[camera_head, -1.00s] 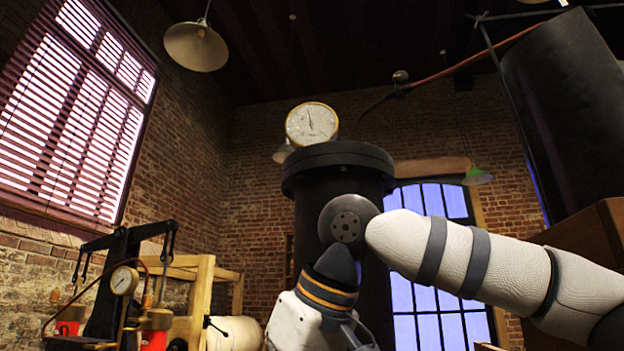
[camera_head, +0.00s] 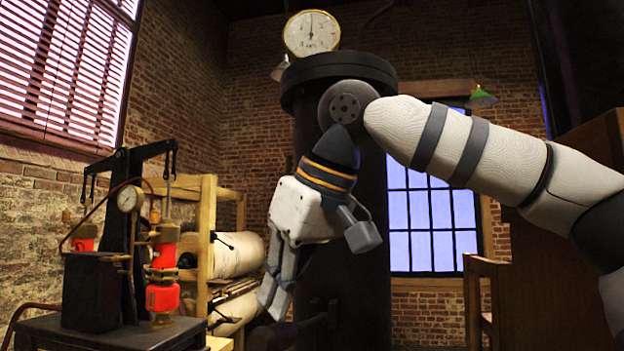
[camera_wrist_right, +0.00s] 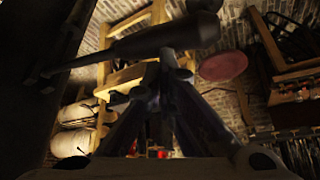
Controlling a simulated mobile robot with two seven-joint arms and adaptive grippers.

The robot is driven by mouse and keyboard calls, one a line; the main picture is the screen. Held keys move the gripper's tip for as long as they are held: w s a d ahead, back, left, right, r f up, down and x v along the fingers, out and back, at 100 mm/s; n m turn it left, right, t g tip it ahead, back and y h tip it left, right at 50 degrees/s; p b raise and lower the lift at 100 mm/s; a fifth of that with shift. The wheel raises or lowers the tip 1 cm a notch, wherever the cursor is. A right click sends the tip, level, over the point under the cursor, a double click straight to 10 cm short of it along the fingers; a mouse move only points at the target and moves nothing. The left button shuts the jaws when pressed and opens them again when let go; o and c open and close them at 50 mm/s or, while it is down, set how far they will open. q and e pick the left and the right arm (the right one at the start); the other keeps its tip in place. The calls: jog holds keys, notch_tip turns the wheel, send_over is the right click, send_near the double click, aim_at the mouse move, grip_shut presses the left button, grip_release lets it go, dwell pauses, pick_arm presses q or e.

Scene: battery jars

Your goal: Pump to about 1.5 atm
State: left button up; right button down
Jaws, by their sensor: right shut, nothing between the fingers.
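A large round dial gauge (camera_head: 312,34) sits on top of a tall black cylinder (camera_head: 345,240). Its needle points nearly straight up; its numbers are too small to read. A smaller gauge (camera_head: 129,198) is on the black apparatus with red jars at the left. My right gripper (camera_head: 273,298) hangs fingers down, shut and empty, in front of the cylinder's left side. A dark bar (camera_head: 275,334), possibly a lever, shows low beside the cylinder, below the fingertips. In the right wrist view a thick dark bar (camera_wrist_right: 150,40) crosses beyond the fingers (camera_wrist_right: 165,85); contact is unclear. My left gripper is out of view.
The black apparatus with red jars (camera_head: 163,298) stands on a dark table (camera_head: 50,335) at the left. A wooden rack (camera_head: 207,230) with pale rolls stands behind the gripper. Wooden furniture (camera_head: 480,300) is at the right. A barred window (camera_head: 433,225) is behind.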

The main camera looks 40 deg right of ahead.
jog(key=shift+r, duration=0.45)
notch_tip(320, 180, up, 4)
jog(key=shift+a+r, duration=0.1)
